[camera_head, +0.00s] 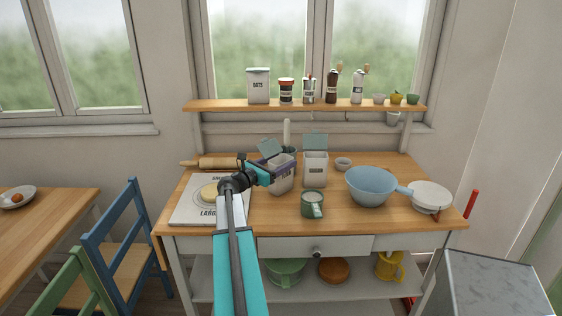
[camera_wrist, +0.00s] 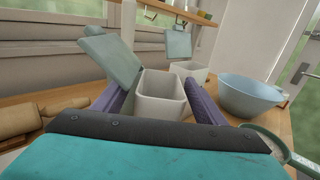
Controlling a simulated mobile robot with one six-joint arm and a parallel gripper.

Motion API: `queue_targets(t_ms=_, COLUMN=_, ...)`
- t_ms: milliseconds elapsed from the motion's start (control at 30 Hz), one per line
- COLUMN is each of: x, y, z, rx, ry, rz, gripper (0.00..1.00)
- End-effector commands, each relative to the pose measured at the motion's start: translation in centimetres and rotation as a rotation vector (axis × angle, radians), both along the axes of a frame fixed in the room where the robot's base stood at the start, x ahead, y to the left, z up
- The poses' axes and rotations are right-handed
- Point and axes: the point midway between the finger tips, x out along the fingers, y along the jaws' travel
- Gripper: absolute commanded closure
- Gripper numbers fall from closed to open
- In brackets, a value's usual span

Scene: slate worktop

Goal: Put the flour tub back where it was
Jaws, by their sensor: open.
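A white tub with its grey-blue lid raised (camera_head: 283,183) stands on the wooden worktop, left of a second open-lidded white tub (camera_head: 315,170). The labels on both are too small or covered to read surely, so I cannot tell which is the flour tub. My gripper (camera_head: 275,165) is at the left tub. In the wrist view its purple fingers are spread on either side of that tub (camera_wrist: 160,104), which looks empty from this angle. The fingers' contact with its walls is not clear. The second tub (camera_wrist: 190,72) shows behind it.
A wooden shelf (camera_head: 220,105) above holds an oats tin (camera_head: 258,86), jars, mills and small bowls. A green mug (camera_head: 313,204), a blue pan (camera_head: 370,186) and a white lidded dish (camera_head: 431,196) stand to the right. A rolling pin (camera_head: 212,163) and dough board (camera_head: 187,211) lie left.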

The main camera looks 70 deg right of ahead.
Motion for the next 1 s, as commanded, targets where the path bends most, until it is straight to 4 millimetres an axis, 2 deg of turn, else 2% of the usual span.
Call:
queue_targets(t_ms=267, x=0.8, y=2.1, z=0.0, rx=0.000, ry=-0.001, rz=0.001, gripper=0.35)
queue_targets(t_ms=800, x=4.2, y=9.6, z=0.0, rx=0.000, ry=0.000, rz=0.003, gripper=0.35)
queue_targets(t_ms=1000, x=4.8, y=10.9, z=0.1, rx=0.000, ry=0.000, rz=0.002, gripper=0.35)
